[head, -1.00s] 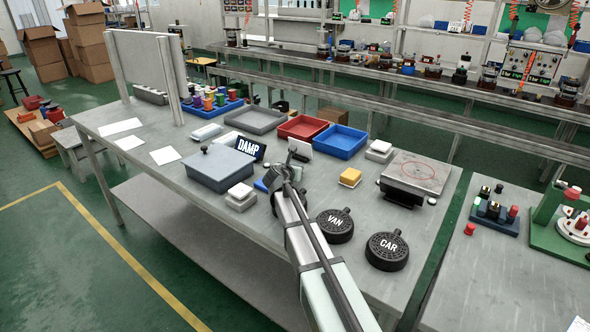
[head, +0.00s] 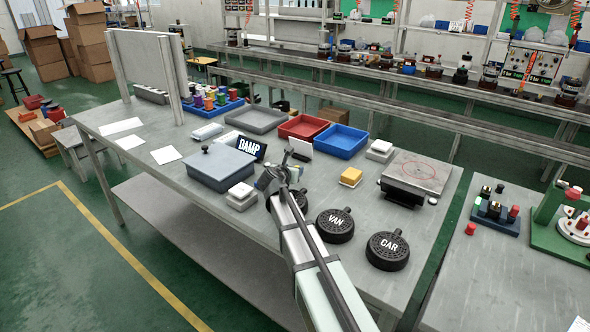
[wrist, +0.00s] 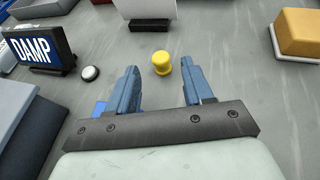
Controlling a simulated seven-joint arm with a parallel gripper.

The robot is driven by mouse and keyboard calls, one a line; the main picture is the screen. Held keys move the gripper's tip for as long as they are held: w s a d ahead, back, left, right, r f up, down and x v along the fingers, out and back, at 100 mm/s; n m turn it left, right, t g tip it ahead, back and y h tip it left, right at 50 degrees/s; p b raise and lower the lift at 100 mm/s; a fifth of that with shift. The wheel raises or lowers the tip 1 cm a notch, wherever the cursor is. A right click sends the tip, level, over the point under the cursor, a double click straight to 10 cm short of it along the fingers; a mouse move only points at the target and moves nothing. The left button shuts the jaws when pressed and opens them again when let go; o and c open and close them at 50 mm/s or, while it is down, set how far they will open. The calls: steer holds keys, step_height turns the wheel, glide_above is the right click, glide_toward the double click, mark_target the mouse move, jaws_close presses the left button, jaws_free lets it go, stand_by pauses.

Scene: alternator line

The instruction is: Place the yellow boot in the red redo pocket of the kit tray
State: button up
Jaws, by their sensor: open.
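The yellow boot (wrist: 161,63) is a small yellow cylinder with a wider rim, standing on the grey bench in the wrist view. My gripper (wrist: 160,72) is open, its two blue fingers on either side of and just short of the boot, with nothing held. In the head view the gripper (head: 278,178) is over the bench middle, and I cannot make out the boot for certain there. The red pocket (head: 303,127) is an open red tray farther back, between a grey tray (head: 255,120) and a blue tray (head: 341,140). It looks empty.
A DAMP sign (head: 251,149) and a grey lidded box (head: 220,167) stand left of my gripper. A white card (head: 299,146) stands behind it. A yellow-topped block (head: 351,177) and black VAN (head: 335,225) and CAR (head: 387,250) discs lie to the right.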

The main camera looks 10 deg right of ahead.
steer(key=v, duration=0.6)
steer(key=shift+s+a+r, duration=0.15)
steer(key=shift+s, duration=0.15)
steer(key=shift+o, duration=0.5)
steer(key=shift+s+a+r, duration=0.2)
steer(key=shift+s, duration=0.1)
